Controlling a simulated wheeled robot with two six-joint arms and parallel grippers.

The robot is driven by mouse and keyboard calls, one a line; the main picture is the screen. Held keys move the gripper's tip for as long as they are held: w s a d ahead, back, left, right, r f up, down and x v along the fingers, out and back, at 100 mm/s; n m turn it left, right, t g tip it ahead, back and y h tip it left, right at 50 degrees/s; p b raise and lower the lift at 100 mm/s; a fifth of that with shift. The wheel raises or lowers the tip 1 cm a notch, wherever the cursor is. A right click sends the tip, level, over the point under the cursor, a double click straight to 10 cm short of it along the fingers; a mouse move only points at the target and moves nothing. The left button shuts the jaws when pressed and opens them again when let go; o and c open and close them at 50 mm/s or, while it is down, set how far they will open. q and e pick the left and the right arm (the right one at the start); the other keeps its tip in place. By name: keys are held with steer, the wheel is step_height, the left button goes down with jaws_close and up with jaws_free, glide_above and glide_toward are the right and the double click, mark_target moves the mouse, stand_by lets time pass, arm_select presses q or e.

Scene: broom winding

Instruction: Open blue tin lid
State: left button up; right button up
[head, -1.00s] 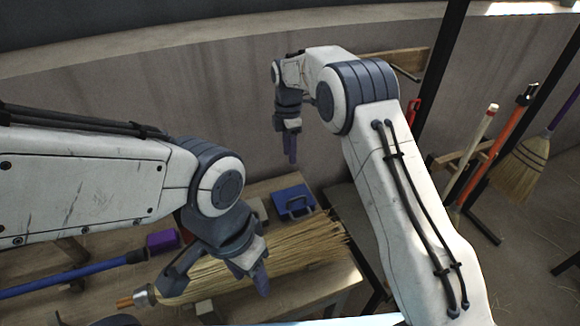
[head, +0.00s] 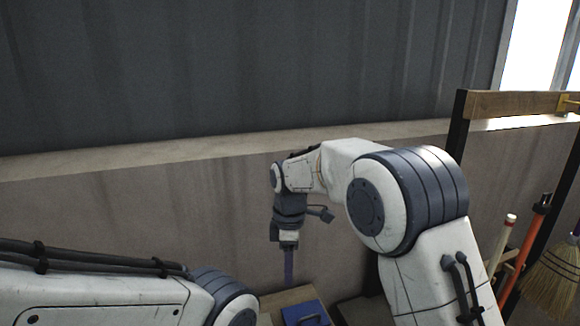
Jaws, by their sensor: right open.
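The blue tin (head: 303,313) sits on a wooden bench top at the bottom edge of the head view, cut off by the frame. A dark wire-like handle shows on its lid, which looks closed. My right gripper (head: 288,268) points straight down above and slightly left of the tin, apart from it. It is open, seen nearly edge-on, with nothing between its fingers. My left arm shows only in the lower left, and its gripper is out of the frame.
A corner of the bench (head: 280,298) shows around the tin. A low concrete wall (head: 120,215) runs behind it. At right, a wooden rail (head: 510,104) on a dark post stands near an orange handle (head: 522,250) and a straw broom (head: 555,280).

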steer(key=s+d+r+m, duration=0.1)
steer(key=s+m, duration=0.2)
steer(key=s, duration=0.8)
steer(key=s+r+m, duration=0.1)
steer(key=s+m, duration=0.3)
steer(key=s, duration=0.8)
steer(key=shift+d+r+m+y, duration=0.3)
steer(key=shift+d+r, duration=0.05)
steer(key=s+d+m, duration=0.1)
steer(key=s, duration=0.1)
steer(key=s+d+f, duration=0.1)
steer(key=s, duration=0.1)
steer(key=s+f+m, duration=0.1)
steer(key=s, duration=0.1)
steer(key=shift+s+d+m, duration=0.25)
steer(key=shift+d+m, duration=0.05)
steer(key=shift+d, duration=0.1)
steer(key=shift+c, duration=0.8)
steer(key=shift+s+d+f, duration=0.15)
steer(key=shift+s+d, duration=0.05)
steer(key=shift+s, duration=0.1)
jaws_close()
